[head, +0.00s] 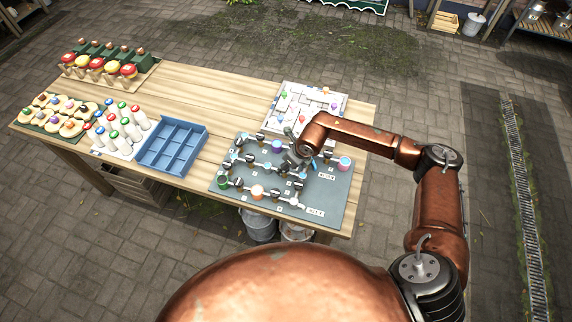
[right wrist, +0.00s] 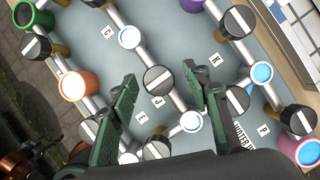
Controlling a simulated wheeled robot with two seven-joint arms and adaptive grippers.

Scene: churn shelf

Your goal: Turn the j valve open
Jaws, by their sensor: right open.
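The valve board (head: 235,188) lies on the right end of the wooden table. In the right wrist view, the j valve (right wrist: 158,80) is a round dark knob with a white stripe on a grey pipe, beside a label J (right wrist: 157,103). The stripe looks set across the pipe. My right gripper (right wrist: 161,76) is open, with its green fingers on either side of this knob. I cannot tell whether they touch it. In the head view my right gripper (head: 293,158) is over the board, partly hidden by its own arm. My left gripper is out of view.
Other striped knobs (right wrist: 239,22) and coloured cups, such as an orange one (right wrist: 74,86), crowd the pipes nearby. A white board with coloured pegs (head: 285,98) lies behind. A blue divided tray (head: 172,148) stands to the left. The table's back middle is clear.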

